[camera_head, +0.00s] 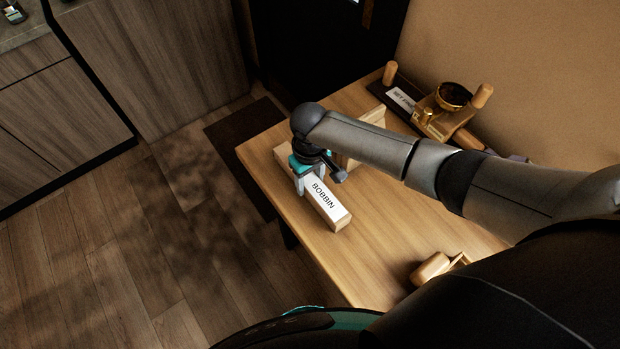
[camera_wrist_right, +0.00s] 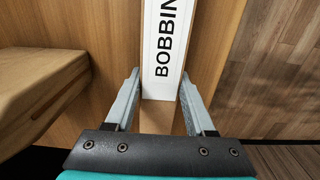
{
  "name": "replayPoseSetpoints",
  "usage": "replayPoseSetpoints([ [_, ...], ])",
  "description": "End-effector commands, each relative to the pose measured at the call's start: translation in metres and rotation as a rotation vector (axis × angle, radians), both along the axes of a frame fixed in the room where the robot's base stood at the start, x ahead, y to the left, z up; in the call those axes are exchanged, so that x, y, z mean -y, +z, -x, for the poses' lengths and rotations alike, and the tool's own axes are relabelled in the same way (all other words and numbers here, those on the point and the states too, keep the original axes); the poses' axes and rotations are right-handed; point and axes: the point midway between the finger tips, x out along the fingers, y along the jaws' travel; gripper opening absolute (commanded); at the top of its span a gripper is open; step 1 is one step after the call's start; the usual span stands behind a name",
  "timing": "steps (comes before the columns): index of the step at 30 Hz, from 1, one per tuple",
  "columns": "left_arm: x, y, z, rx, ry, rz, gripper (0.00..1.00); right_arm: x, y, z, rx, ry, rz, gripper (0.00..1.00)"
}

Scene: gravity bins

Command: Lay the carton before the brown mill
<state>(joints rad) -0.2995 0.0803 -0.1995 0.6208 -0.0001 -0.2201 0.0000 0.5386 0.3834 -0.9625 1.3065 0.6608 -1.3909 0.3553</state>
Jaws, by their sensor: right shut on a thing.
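A long pale wood carton (camera_head: 330,204) with a white label reading BOBBIN lies flat along the table's left side. My right gripper (camera_head: 309,178) comes down over it from above and is shut on it. In the right wrist view, the carton (camera_wrist_right: 163,48) runs between the two grey fingers of the gripper (camera_wrist_right: 160,88). I cannot tell whether it touches the table or hangs just above it. What looks like a mill (camera_head: 452,97), with a dark brown bowl and brass parts on a wooden block, stands at the back right. My left gripper is not in view.
A dark tray (camera_head: 376,90) with a white card lies at the back, with wooden pegs around it. A pale wooden block (camera_head: 371,118) is partly behind my right arm. A wood and brass piece (camera_head: 432,268) lies at the near right. The table (camera_head: 375,240) is bare between.

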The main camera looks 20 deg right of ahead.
Motion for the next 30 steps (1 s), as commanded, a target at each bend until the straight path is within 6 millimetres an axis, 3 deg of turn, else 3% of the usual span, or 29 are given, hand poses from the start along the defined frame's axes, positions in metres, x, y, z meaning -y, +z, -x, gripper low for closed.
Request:
replayPoseSetpoints([
  [2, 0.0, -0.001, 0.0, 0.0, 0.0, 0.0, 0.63, 0.0, -0.002, 0.0, 0.001, 0.0, 0.0, 0.0],
  [3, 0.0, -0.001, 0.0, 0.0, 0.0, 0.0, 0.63, 0.0, -0.001, 0.0, 0.001, 0.0, 0.0, 0.57],
  [12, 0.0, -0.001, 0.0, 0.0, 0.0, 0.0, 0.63, 0.0, -0.001, 0.0, 0.001, 0.0, -0.001, 0.89],
  [25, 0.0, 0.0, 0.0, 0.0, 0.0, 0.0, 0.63, 0.0, 0.0, 0.0, 0.0, 0.0, 0.0, 0.89],
  [30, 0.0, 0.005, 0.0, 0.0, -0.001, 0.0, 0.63, 0.0, 0.017, -0.001, 0.002, 0.001, -0.002, 0.89],
])
